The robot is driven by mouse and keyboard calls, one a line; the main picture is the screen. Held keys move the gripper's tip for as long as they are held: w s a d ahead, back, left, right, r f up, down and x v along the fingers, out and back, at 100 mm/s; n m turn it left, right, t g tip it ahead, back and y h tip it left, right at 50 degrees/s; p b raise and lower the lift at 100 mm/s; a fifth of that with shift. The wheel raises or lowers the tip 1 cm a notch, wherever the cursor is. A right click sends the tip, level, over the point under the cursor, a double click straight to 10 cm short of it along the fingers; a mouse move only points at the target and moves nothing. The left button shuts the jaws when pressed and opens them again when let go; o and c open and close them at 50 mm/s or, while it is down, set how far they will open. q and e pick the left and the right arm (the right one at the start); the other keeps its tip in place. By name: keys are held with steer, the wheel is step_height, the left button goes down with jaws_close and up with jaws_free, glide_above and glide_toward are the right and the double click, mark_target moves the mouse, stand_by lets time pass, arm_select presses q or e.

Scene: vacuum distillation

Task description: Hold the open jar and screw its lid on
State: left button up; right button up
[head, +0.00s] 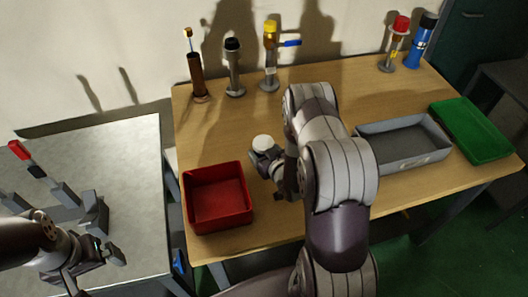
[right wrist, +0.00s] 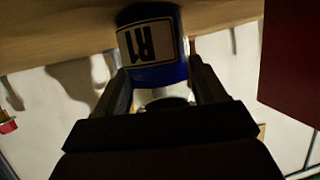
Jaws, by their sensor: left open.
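The jar, blue with a white label reading R1 (right wrist: 148,42), shows upside down in the right wrist view between the fingers of my right gripper (right wrist: 162,85). Both fingers lie against its sides, so the gripper looks shut on it. In the head view my right gripper (head: 268,164) is over the wooden table, right of the red bin, with a round white top (head: 263,142) above it. I cannot tell whether that is the jar's mouth or a cap. My left gripper (head: 97,270) is open and empty at the grey table, apart from the jar. I cannot make out a separate lid.
A red bin (head: 187,205), a grey tray (head: 440,156) and a green tray (head: 497,158) are on the wooden table (head: 225,125). Several bottles and tools stand along its back edge.

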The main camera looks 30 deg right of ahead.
steer(key=o, duration=0.4)
steer(key=shift+r+p, duration=0.25)
steer(key=shift+p, duration=0.05)
steer(key=v, duration=1.2)
steer(key=shift+b, duration=0.4)
steer(key=shift+f, duration=0.15)
